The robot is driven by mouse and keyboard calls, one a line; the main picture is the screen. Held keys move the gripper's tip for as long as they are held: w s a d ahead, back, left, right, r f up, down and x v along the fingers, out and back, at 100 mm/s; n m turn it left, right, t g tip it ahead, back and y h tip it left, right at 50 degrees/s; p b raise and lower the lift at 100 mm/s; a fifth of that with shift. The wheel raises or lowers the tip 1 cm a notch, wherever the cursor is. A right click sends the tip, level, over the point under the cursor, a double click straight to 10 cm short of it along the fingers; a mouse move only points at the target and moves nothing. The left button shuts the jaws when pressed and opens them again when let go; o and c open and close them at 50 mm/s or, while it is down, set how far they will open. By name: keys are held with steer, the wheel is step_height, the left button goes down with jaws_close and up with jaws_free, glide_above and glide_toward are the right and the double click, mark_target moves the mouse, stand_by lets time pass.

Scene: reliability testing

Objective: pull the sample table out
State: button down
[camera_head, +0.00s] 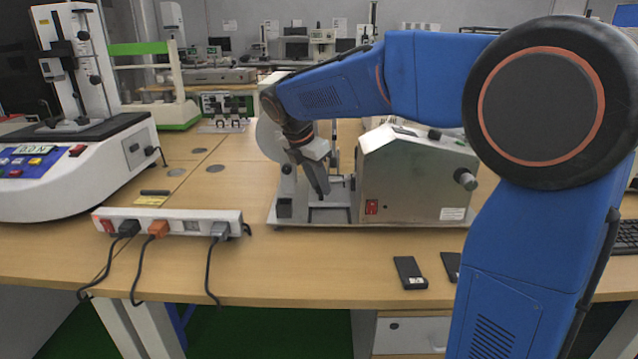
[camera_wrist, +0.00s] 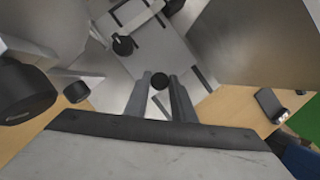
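The silver test machine (camera_head: 415,180) stands on the wooden bench, with a round disc (camera_head: 268,138) at its left. A flat metal plate with dark slots, which looks like the sample table (camera_wrist: 160,45), lies below my gripper in the wrist view. My gripper (camera_head: 322,190) points down into the gap between the disc side and the machine's box. In the wrist view my gripper (camera_wrist: 160,82) has its two grey fingers parted, with a small black round knob (camera_wrist: 160,80) between the tips. Whether the fingers touch the knob is not clear.
A white power strip (camera_head: 170,222) with plugged cables lies at the front left. A larger white tester (camera_head: 75,165) stands at the far left. Two small black objects, one a flat block (camera_head: 409,272), lie near the front edge. Bench is clear between strip and blocks.

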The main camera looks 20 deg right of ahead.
steer(key=s+a, duration=0.3)
steer(key=s, duration=0.7)
steer(key=shift+a, duration=0.2)
steer(key=shift+s, duration=0.1)
steer(key=c, duration=1.5)
jaws_free()
steer(key=shift+c, duration=0.2)
steer(key=shift+r, duration=0.15)
steer(key=v, duration=1.7)
